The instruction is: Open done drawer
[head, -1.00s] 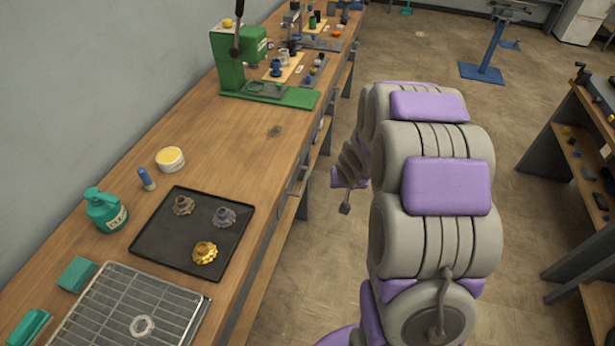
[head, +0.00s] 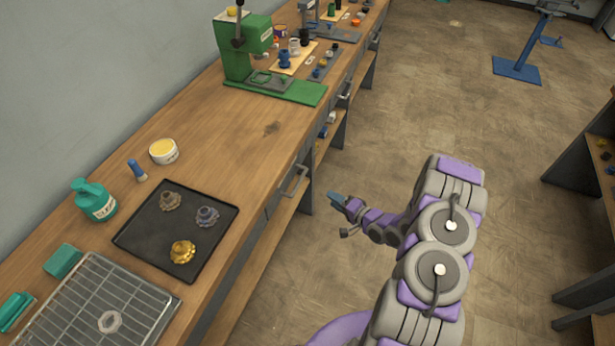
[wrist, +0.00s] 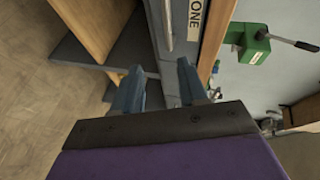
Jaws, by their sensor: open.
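The done drawer is a grey front under the wooden bench top. In the wrist view its label (wrist: 195,20) shows the letters "ONE", with the rest cut off. A drawer handle (head: 295,181), a pale metal bar, sticks out from the bench front in the head view; a pale bar (wrist: 166,20) also shows beside the label in the wrist view. The drawer looks shut. My gripper (head: 336,203) is in front of the bench, to the right of the handle and apart from it. In the wrist view my gripper (wrist: 159,70) has its two blue fingers apart with nothing between them.
The wooden bench (head: 235,135) carries a black tray (head: 150,235) with several gears, a wire rack (head: 90,305), a teal bottle (head: 95,200) and a green press (head: 250,65). A lower shelf (head: 255,260) runs under it. The floor to the right is clear up to a blue stand (head: 517,70).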

